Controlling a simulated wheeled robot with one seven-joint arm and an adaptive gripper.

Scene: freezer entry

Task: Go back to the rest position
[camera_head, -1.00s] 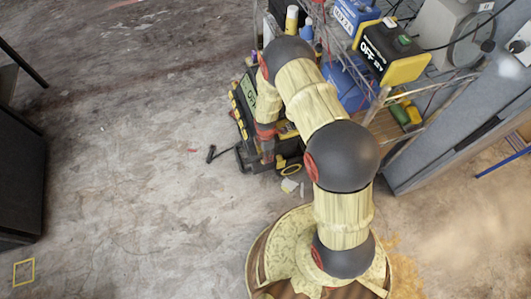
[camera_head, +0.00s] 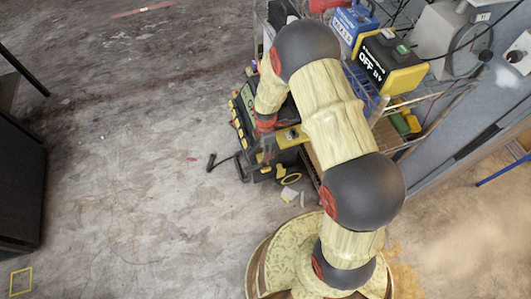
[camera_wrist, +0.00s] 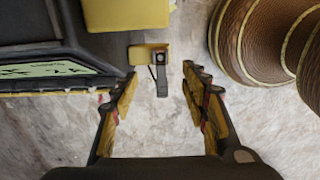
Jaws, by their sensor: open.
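My gripper (camera_wrist: 160,84) is open and empty in the wrist view, with its two yellow-and-dark fingers apart above the floor. In the head view my arm bends over the left of the shelf, with the gripper partly hidden at its end. The black and yellow case (camera_wrist: 40,62) lies beyond the left finger in the wrist view, with a pale green label on its edge. A yellow latch-like piece with a dark strip (camera_wrist: 150,56) shows between and beyond the fingertips. The case also stands on the floor in the head view (camera_head: 240,118), partly covered by my arm.
A wire shelf holds a blue box (camera_head: 350,24) and a black-and-yellow OFF unit (camera_head: 378,66). A black cabinet (camera_head: 20,180) stands at left. The middle floor is clear.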

